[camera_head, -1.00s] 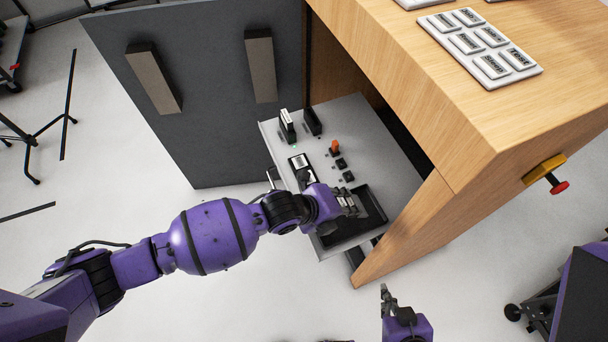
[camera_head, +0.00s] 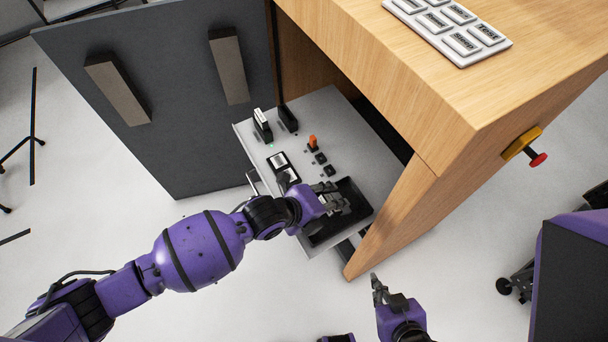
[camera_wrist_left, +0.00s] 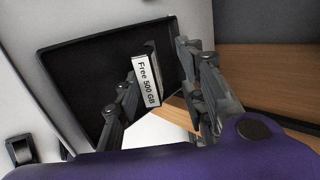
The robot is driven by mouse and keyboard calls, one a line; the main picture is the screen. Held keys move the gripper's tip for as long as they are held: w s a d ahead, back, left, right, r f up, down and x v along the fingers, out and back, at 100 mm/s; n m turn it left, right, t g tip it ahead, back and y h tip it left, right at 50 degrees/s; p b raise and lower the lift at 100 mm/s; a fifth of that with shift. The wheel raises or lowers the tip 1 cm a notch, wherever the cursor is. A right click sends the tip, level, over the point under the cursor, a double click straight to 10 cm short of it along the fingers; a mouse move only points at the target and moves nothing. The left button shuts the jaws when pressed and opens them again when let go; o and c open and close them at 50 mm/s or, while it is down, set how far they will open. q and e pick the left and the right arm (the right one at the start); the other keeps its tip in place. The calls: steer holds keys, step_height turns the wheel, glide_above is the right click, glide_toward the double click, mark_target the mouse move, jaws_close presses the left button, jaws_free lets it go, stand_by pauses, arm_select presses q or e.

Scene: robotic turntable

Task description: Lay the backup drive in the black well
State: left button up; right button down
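The backup drive (camera_wrist_left: 147,80) is a slim dark block with a white end label reading "Free 500 GB". In the left wrist view it stands on end over the black well (camera_wrist_left: 75,70), near the well's edge; whether it touches the floor of the well is unclear. My left gripper (camera_wrist_left: 160,95) has one finger on each side of the drive, with a gap visible on the right side.
The grey shelf (camera_head: 243,130) also carries a dock with a white-labelled drive (camera_head: 262,122), a black dock (camera_head: 288,118), an orange switch (camera_head: 313,142) and dark buttons (camera_head: 320,158). The wooden cabinet wall (camera_head: 395,220) stands close right of the well. A grey door (camera_head: 170,110) stands open at left.

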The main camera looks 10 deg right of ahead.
arm_select(q)
steer(key=v, duration=1.2)
stand_by(0.5)
steer(key=w+d+r+n+t+h+p, duration=0.1)
steer(key=w+r+n+t, duration=0.4)
steer(key=n, duration=0.6)
steer(key=s+a+f+n+t+y+p, duration=0.1)
steer(key=s+a+f+n+y+p, duration=0.15)
steer(key=a+n, duration=0.55)
steer(key=s+a+f+n+t+y+p, duration=0.1)
steer(key=s+a+f+n+y, duration=0.25)
steer(key=a+n, duration=0.5)
steer(key=s+a+f+n+g+y, duration=0.1)
steer(key=s+a+f+n, duration=0.1)
steer(key=s, duration=0.6)
steer(key=s+a+f+n+g+y+p, duration=0.1)
steer(key=s+a+f, duration=0.3)
steer(key=s+a, duration=0.2)
steer(key=shift+s+a+f+n+g+y, duration=0.3)
steer(key=shift+s+f+n+y, duration=0.1)
steer(key=shift+s, duration=0.6)
